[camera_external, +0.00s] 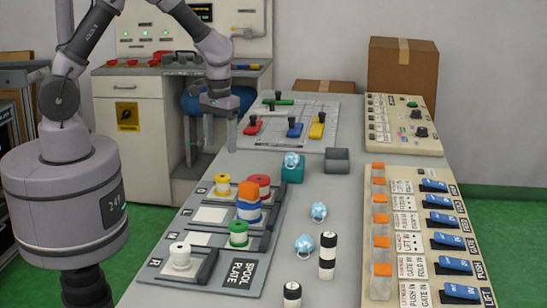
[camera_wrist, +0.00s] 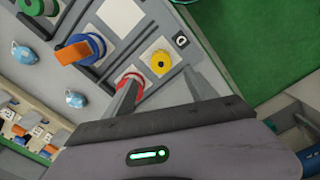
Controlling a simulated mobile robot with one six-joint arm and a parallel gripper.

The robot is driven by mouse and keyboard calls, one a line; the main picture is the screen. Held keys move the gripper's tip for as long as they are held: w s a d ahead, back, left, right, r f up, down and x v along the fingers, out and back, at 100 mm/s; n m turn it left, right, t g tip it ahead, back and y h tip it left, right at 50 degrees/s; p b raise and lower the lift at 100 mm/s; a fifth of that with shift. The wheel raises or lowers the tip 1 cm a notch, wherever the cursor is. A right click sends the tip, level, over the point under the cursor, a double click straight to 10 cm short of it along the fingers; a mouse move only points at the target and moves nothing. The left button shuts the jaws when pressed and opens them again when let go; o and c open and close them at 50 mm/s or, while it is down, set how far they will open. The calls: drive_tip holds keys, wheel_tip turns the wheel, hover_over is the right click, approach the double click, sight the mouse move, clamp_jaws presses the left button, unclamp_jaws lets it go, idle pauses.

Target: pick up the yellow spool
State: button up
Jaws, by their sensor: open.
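The yellow spool (camera_external: 222,185) stands upright on the spool plate (camera_external: 218,274), at its far left corner. In the wrist view the yellow spool (camera_wrist: 161,63) shows just beyond the fingertips, between their lines, near a "D" label. My gripper (camera_external: 217,128) is open and empty, raised above and beyond the far end of the plate. In the wrist view my gripper (camera_wrist: 163,82) has its fingers spread, and the left finger partly covers the red spool (camera_wrist: 132,80). No contact with the yellow spool shows.
The red spool (camera_external: 261,181) stands close right of the yellow one. A blue spool (camera_external: 249,213) with an orange block (camera_external: 249,191) on top, a green spool (camera_external: 238,236) and a white spool (camera_external: 180,256) are nearer. Switch panels (camera_external: 405,111) line the right side.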

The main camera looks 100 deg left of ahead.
sight(222, 176)
wheel_tip(222, 176, down, 7)
drive_tip(key=shift+f+b, duration=0.2)
drive_tip(key=shift+b, duration=0.9)
drive_tip(key=f+b, duration=0.2)
drive_tip(key=f, duration=0.3)
drive_tip(key=shift+a+f+b, duration=0.15)
drive_tip(key=shift+a+b, duration=0.05)
drive_tip(key=shift+b, duration=0.2)
